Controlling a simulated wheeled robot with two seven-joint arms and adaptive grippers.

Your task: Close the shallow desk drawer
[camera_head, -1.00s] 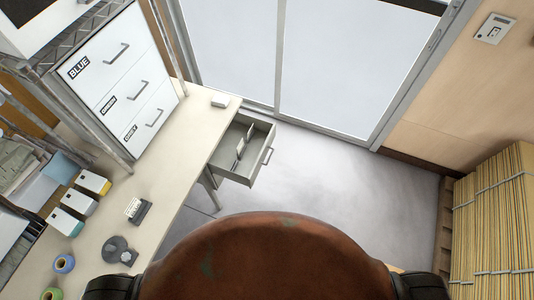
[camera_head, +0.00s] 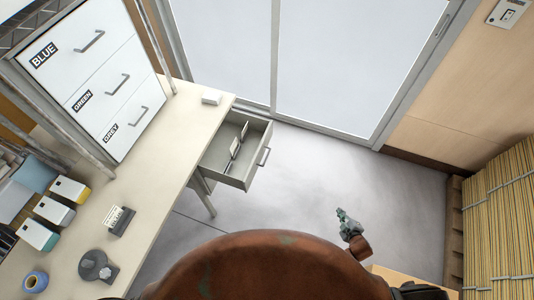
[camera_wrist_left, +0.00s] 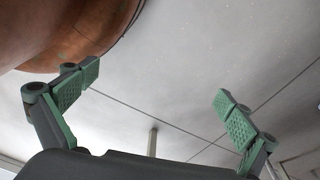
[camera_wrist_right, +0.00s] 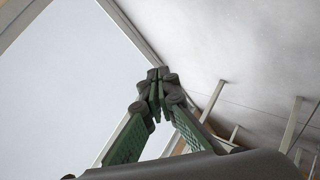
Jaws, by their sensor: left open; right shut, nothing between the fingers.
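The shallow drawer (camera_head: 236,155) stands pulled out from the right side of the desk (camera_head: 160,168) in the head view. It is grey, with upright dividers inside and a bar handle (camera_head: 264,156) on its front. My right gripper (camera_head: 341,213) is to the right of and nearer than the drawer, over the floor and apart from it. Its fingers are shut together with nothing between them, as the right wrist view (camera_wrist_right: 158,82) shows. My left gripper (camera_wrist_left: 165,95) is open and empty in the left wrist view, over the floor; the head view does not show it.
A cabinet with drawers labelled BLUE, GREEN and GREY (camera_head: 90,75) stands on the desk's far end. A small white block (camera_head: 211,97) lies near the open drawer. The floor (camera_head: 300,190) right of the drawer is clear.

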